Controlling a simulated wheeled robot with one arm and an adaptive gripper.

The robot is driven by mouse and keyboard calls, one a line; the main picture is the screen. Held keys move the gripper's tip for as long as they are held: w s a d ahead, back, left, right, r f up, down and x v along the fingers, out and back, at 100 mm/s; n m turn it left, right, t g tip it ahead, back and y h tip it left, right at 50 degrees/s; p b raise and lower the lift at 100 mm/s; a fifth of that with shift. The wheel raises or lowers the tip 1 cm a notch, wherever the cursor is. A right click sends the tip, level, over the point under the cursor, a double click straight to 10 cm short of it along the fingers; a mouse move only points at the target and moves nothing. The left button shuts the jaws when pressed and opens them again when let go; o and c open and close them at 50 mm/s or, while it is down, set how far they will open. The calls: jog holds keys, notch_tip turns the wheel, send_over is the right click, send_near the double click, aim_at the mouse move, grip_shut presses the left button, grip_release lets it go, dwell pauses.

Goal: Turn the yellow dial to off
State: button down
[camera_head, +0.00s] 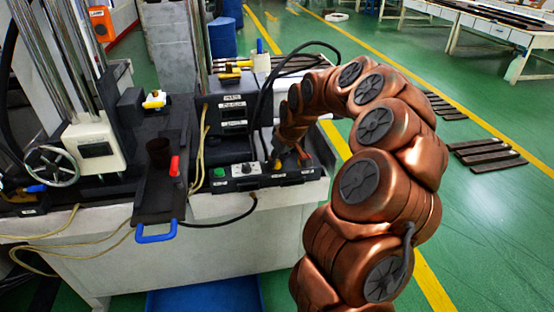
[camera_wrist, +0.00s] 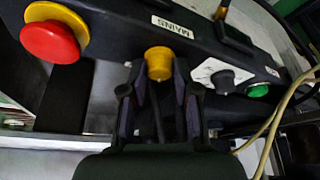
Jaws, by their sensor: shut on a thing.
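The yellow dial (camera_wrist: 158,63) sits on the black control box (camera_wrist: 200,45), next to a white MAINS label (camera_wrist: 172,27). My gripper (camera_wrist: 158,78) is shut on the dial, with one dark finger on each side of it. In the head view my gripper (camera_head: 291,158) reaches the right part of the control box (camera_head: 262,180) from above. A small bit of the yellow dial (camera_head: 276,164) shows there beside the fingers. I cannot read the dial's pointer or any position marks.
A red button on a yellow base (camera_wrist: 50,40) is left of my gripper in the wrist view. A black knob on a white plate (camera_wrist: 224,79) and a green button (camera_wrist: 258,90) are close on the right. A black cable (camera_head: 262,110) loops behind my arm.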

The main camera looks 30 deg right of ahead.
jog(key=shift+n+y+b, duration=0.3)
jog(key=shift+n+y, duration=0.3)
jog(key=shift+n, duration=1)
jog(key=shift+d, duration=0.1)
jog(key=c, duration=0.9)
grip_release()
jog(key=shift+o, duration=0.2)
jog(key=v, duration=1.2)
jog(key=shift+w, duration=0.25)
jog(key=shift+r, duration=0.15)
